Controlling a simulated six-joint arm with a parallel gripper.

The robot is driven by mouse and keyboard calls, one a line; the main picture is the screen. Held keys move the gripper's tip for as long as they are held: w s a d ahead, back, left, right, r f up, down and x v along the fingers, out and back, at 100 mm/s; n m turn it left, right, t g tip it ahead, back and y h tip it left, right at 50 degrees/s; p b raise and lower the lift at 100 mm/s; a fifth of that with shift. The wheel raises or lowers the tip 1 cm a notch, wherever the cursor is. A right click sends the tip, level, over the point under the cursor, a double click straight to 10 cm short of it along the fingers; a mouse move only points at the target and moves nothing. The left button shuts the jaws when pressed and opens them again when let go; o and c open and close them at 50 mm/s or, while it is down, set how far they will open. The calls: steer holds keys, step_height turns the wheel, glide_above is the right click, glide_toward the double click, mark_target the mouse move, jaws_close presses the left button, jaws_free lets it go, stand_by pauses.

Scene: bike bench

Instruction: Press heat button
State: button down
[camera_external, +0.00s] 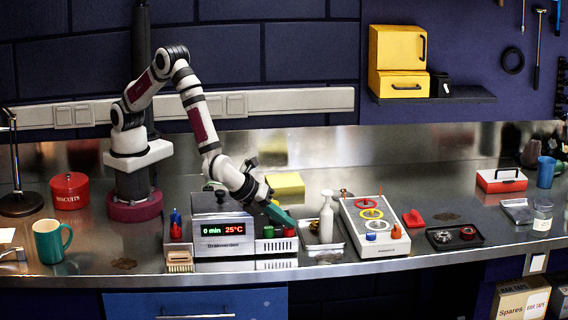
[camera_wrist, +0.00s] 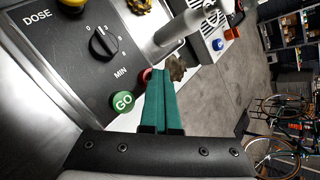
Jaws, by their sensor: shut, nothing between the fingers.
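The grey machine (camera_external: 222,236) on the bench has a display reading 0 min and 25°C. A green button (camera_external: 268,231) and a red button (camera_external: 289,231) sit at its right side. In the wrist view the green button reads GO (camera_wrist: 124,102), and the red button (camera_wrist: 146,74) is partly hidden behind my fingers. I can read no heat label. My gripper (camera_external: 281,216), with teal fingers, is shut and empty, just above these buttons. In the wrist view its fingertips (camera_wrist: 164,74) point past the red button; I cannot tell if they touch it.
A dial (camera_wrist: 103,42) marked MIN is on the panel. A white spray bottle (camera_external: 326,218) stands in a tray just right of my gripper. A white box with coloured rings (camera_external: 374,232) is farther right. A teal mug (camera_external: 50,241) stands at left.

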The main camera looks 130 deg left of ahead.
mark_target(284, 235)
steer(key=shift+f, duration=0.6)
steer(key=shift+s, duration=0.1)
steer(key=shift+s+r, duration=0.15)
stand_by(0.3)
step_height(284, 235, up, 6)
steer(key=shift+r, duration=0.2)
stand_by(1.0)
